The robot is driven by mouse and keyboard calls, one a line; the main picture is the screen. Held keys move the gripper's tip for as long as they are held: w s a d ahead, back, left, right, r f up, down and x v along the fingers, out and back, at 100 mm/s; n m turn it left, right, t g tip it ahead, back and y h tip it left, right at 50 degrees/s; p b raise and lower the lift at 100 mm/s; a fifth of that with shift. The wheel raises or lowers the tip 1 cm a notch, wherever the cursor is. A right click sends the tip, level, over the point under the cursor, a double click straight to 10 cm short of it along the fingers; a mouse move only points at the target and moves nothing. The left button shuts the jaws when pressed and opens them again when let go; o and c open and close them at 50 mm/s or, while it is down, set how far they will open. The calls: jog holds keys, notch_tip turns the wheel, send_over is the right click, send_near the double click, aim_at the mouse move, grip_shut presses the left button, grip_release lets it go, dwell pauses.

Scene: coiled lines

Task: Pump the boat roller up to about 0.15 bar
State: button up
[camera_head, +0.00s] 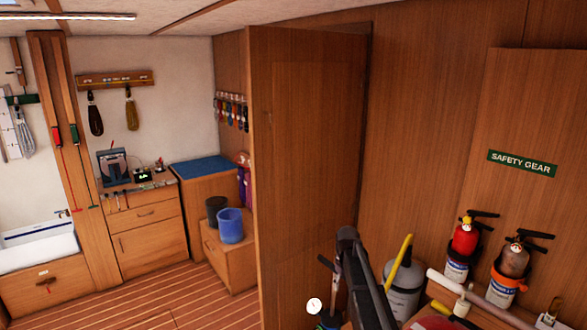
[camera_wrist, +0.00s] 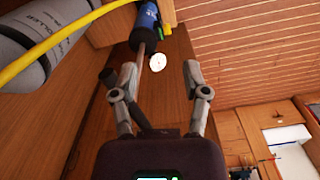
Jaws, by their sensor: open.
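The boat roller is a grey cylinder (camera_wrist: 72,12) at the upper left of the wrist view; it also stands right of my arm in the head view (camera_head: 403,290). A yellow hose (camera_wrist: 60,35) crosses in front of it. The hand pump has a blue barrel (camera_wrist: 147,17), a thin rod and a dark bar handle (camera_wrist: 138,113). A round white gauge face (camera_wrist: 157,62) shows beside the rod; its reading is too small to tell. My gripper (camera_wrist: 160,68) is open, with the handle passing behind or between its fingers; I cannot tell which. My arm hides part of the pump in the head view.
A wooden panel (camera_head: 305,150) stands close left of the pump. Fire extinguishers (camera_head: 465,240) hang on the right wall, above a pale bar. Buckets (camera_head: 230,225) and a workbench (camera_head: 140,215) are far left. The plank floor (camera_head: 150,305) there is clear.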

jog(key=s+f+m+b, duration=0.2)
jog(key=s+f+b, duration=0.2)
jog(key=s, duration=0.9)
jog(key=s+f+m+b, duration=0.2)
jog(key=s+f+b, duration=0.3)
jog(key=s, duration=0.9)
jog(key=shift+f+m, duration=0.3)
jog(key=shift+m, duration=0.1)
jog(key=shift+s, duration=0.1)
